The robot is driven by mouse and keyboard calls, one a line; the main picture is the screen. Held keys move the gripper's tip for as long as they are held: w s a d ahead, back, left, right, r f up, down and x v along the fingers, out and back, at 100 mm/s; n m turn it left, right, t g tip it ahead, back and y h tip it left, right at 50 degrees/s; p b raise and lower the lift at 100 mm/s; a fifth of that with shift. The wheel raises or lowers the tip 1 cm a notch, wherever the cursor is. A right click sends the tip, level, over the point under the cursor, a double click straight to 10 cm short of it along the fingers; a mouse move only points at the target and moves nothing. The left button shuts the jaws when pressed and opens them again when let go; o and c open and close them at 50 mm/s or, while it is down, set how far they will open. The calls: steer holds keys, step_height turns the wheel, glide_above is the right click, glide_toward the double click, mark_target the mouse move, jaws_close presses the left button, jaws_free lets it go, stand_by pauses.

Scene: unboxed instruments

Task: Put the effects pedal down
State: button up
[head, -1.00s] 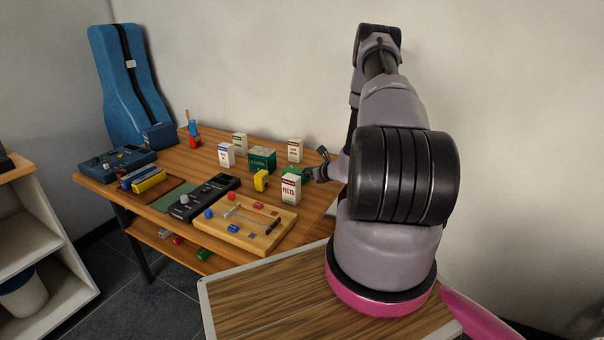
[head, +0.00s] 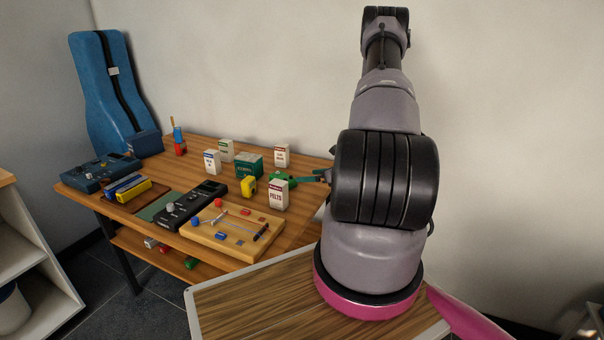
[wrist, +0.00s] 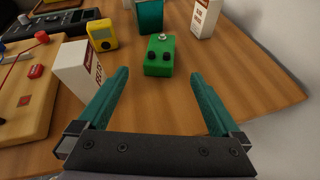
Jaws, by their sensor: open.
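The effects pedal (wrist: 159,57) is a small green box with two black knobs and a metal footswitch. It sits flat on the wooden table (wrist: 150,112), upright. In the head view the green pedal (head: 279,180) is near the table's right end, partly hidden behind the FELTS box. My gripper (wrist: 160,82) is open and empty. Its two teal fingers point toward the pedal, which lies just beyond the fingertips and apart from them. In the head view my gripper (head: 304,180) is right of the pedal, partly hidden by my arm.
A white FELTS box (wrist: 77,72) stands close to the left finger. A yellow device (wrist: 102,32), a dark green box (wrist: 150,15) and a white box (wrist: 205,17) stand around the pedal. A wooden board (head: 235,243) lies nearer. The wall is close on the right.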

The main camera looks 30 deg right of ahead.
steer(key=shift+s+r, duration=0.15)
steer(key=s+a+r+n+g+y, duration=0.2)
steer(key=s+a+r+n+g, duration=0.15)
steer(key=a+r+n, duration=0.75)
steer(key=s+a+r+n+g+y, duration=0.3)
steer(key=a+r, duration=0.5)
steer(key=r, duration=0.8)
steer(key=s+a+r+n+t+h, duration=0.1)
steer(key=s+a+r+n+h, duration=0.1)
steer(key=s+r+n+h, duration=0.6)
steer(key=s+r+n, duration=0.6)
steer(key=s+r, duration=0.2)
steer(key=s, duration=0.3)
steer(key=shift+s+a, duration=0.25)
steer(key=shift+w+r, duration=0.1)
